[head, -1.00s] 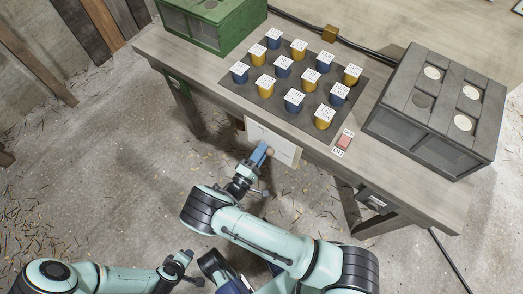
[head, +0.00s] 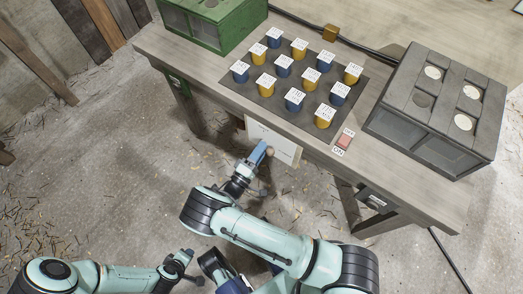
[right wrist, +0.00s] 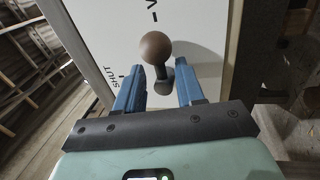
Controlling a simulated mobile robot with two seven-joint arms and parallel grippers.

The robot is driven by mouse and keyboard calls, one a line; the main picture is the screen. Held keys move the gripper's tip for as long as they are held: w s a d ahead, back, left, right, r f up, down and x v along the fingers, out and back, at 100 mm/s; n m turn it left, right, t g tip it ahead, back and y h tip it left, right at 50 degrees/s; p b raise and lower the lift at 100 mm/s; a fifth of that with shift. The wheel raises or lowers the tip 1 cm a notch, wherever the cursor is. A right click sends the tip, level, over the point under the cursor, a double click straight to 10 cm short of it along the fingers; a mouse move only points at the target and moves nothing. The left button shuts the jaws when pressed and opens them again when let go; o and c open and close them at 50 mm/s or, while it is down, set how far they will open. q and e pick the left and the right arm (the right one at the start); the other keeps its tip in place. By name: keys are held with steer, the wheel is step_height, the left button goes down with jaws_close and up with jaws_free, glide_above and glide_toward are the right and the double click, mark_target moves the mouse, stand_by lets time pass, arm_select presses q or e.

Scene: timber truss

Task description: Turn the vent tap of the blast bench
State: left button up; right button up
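The vent tap shows in the right wrist view as a brown ball knob (right wrist: 157,48) on a short dark lever, in front of a white panel (right wrist: 105,35). "SHUT" is readable at the panel's lower left, and a cut-off marking starting with "V" is at the top. My right gripper (right wrist: 160,88) is open, its two blue fingers on either side of the lever, with gaps visible. In the head view, my right gripper (head: 258,152) is at the white panel (head: 284,146) under the bench's front edge.
The bench (head: 210,72) carries a mat of labelled blue and yellow blocks (head: 294,98), a green box (head: 205,22), a grey box (head: 440,110) and a red switch (head: 345,140). A bench leg (head: 188,105) stands left of the panel.

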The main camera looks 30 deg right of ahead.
steer(key=v, duration=1.3)
steer(key=shift+a+f, duration=0.15)
steer(key=shift+f, duration=0.05)
steer(key=shift+s, duration=0.1)
